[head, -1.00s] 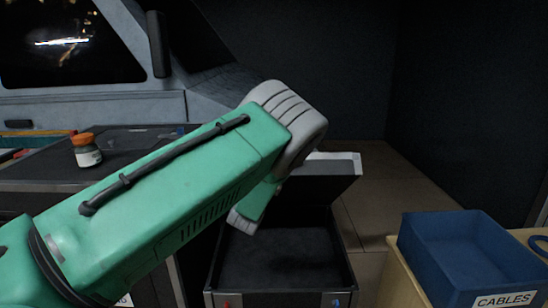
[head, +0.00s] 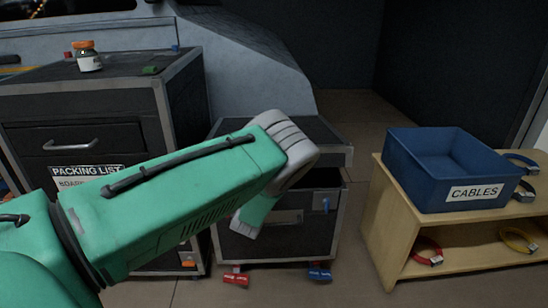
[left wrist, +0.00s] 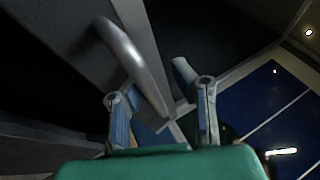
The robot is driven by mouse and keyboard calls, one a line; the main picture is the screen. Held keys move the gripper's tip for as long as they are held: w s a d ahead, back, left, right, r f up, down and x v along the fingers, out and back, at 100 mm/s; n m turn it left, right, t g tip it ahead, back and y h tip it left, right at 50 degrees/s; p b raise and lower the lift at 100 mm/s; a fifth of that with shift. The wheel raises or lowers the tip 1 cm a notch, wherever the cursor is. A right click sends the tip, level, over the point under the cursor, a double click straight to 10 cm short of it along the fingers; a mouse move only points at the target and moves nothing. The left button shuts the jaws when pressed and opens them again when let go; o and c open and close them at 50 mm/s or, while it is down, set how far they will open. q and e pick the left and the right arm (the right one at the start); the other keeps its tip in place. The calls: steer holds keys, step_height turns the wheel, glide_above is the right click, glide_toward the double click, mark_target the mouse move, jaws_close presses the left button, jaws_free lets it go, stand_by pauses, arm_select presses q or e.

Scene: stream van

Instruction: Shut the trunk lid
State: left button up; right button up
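The trunk (head: 291,246) is a black case with grey edges, standing on the floor at the centre of the head view. Its black lid (head: 322,130) is tilted above the body, with a dark gap under its front edge. My left arm crosses in front of the trunk and hides its left part and some of the lid. My right gripper is not in view.
A black cabinet (head: 182,105) with a packing list stands left, with a jar (head: 88,57) on top. A wooden shelf (head: 378,212) stands right, holding a blue cables bin (head: 410,172) and coloured cable coils. Red and blue tags lie before the trunk. Floor shows between trunk and shelf.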

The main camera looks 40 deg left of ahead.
arm_select(q)
steer(key=s+f+b, duration=0.1)
steer(key=s+f, duration=0.3)
steer(key=f, duration=0.2)
steer(key=s+a+f+b, duration=0.1)
steer(key=s+f, duration=0.3)
steer(key=f, duration=0.3)
steer(key=shift+s+f, duration=0.15)
steer(key=shift+f, duration=0.15)
stand_by(1.2)
steer(key=v, duration=1.2)
steer(key=shift+a, duration=0.1)
stand_by(0.4)
